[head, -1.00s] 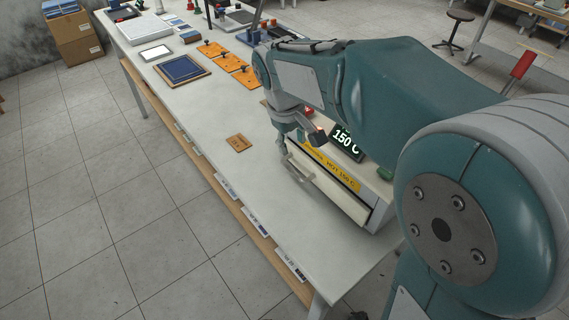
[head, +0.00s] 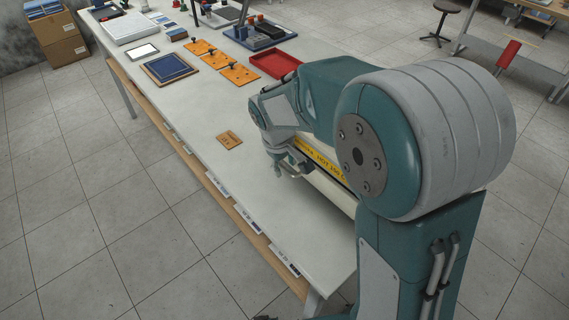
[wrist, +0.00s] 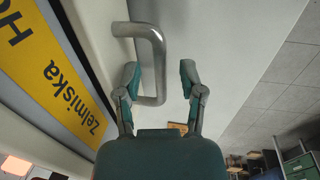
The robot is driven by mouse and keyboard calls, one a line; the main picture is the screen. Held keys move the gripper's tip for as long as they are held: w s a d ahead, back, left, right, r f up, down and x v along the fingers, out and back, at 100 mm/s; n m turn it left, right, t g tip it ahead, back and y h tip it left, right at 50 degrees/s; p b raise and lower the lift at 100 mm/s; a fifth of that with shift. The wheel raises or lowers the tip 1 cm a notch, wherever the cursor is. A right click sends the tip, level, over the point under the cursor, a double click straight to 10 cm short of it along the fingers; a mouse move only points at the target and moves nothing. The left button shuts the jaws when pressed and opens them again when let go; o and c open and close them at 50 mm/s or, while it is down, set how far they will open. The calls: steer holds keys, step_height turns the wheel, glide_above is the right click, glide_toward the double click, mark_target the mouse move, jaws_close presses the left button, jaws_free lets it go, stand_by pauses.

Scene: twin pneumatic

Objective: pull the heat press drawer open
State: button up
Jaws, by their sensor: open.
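The heat press stands at the near right of the bench, mostly behind my arm in the head view. Its yellow label (head: 318,156) shows above the drawer front. In the wrist view the label (wrist: 55,80) is at the left, beside the pale drawer front (wrist: 90,30). The metal bar handle (wrist: 154,62) sticks out from that front. My gripper (wrist: 160,76) is open, with one finger on each side of the handle's bar. I see no clear grip on it. In the head view my gripper (head: 290,172) is at the press's front, its fingertips small.
A small wooden plate (head: 229,140) lies on the bench left of my gripper. A red tray (head: 274,64), orange plates (head: 240,74) and a blue panel (head: 171,68) lie farther back. The bench top in front of the press is clear.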

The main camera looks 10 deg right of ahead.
jaws_close()
steer(key=s+a, duration=0.9)
steer(key=a, duration=0.4)
steer(key=shift+a, duration=0.2)
steer(key=shift+s, duration=0.1)
jaws_free()
